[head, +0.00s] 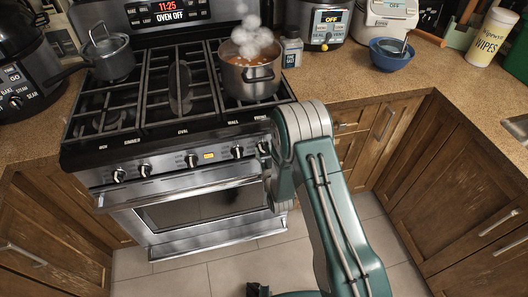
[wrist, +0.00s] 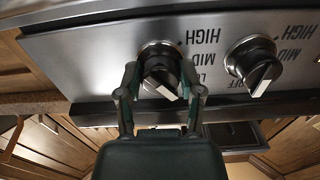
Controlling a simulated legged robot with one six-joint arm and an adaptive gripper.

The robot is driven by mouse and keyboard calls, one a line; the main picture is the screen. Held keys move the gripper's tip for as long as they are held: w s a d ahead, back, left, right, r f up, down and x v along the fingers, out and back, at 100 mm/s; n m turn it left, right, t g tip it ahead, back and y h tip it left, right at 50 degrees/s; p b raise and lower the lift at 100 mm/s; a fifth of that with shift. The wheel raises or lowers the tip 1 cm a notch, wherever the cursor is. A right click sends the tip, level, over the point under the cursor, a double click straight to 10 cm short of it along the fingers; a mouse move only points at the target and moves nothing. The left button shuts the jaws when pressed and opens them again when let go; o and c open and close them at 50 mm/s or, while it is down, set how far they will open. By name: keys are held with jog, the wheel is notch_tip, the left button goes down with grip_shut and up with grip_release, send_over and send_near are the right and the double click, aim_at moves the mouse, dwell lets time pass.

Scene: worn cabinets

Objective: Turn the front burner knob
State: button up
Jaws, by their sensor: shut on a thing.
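The stove's front panel (wrist: 90,50) has a row of dark knobs with silver rims. In the wrist view, where the lettering appears upside down, my gripper (wrist: 160,85) has one finger on each side of a burner knob (wrist: 158,62) and is shut on it. The knob's pale pointer slants down to the right. A second knob (wrist: 255,65) is beside it on the right, apart from my fingers. In the head view, my arm hides my gripper at the right end of the panel; another knob (head: 237,152) shows left of it.
A steaming pot (head: 250,75) stands on the right burner and a saucepan (head: 110,58) at back left. The oven handle (head: 180,186) runs below the knobs. Wooden cabinets (head: 460,170) flank the stove. Tiled floor (head: 270,268) is open in front.

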jog(key=m, duration=0.4)
jog(key=shift+a+m, duration=0.1)
jog(key=shift+m, duration=1.5)
jog(key=shift+w, duration=0.1)
jog(key=o, duration=1.1)
jog(key=shift+o, duration=0.2)
jog(key=v, duration=1.2)
